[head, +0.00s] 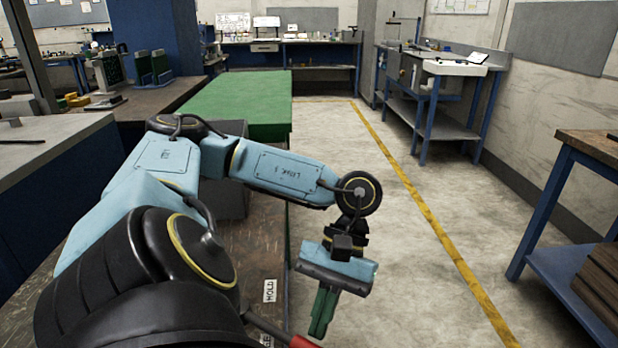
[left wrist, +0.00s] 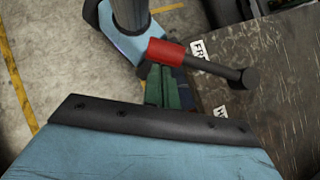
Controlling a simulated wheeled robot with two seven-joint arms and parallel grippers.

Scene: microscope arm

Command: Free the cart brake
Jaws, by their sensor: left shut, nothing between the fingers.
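My left gripper (head: 319,331) is shut and empty, its green fingers pointing down beside the right edge of the cart top in the head view. The fingers also show in the left wrist view (left wrist: 165,82), close to the red grip; I cannot tell if they touch it. The brake lever (left wrist: 222,68) has a dark rod and a red grip (left wrist: 166,52) that sticks out past the cart edge. Its red end (head: 303,342) shows at the bottom of the head view. A label starting "FR" (left wrist: 198,48) lies beside the rod. A "HOLD" label (head: 269,290) is on the cart top. My right gripper is not in view.
The brown cart top (head: 255,235) lies under my left arm. A green-topped bench (head: 250,95) stands beyond it. The floor (head: 400,260) right of the cart is clear, with a yellow line. A blue-framed table (head: 590,145) stands at the right.

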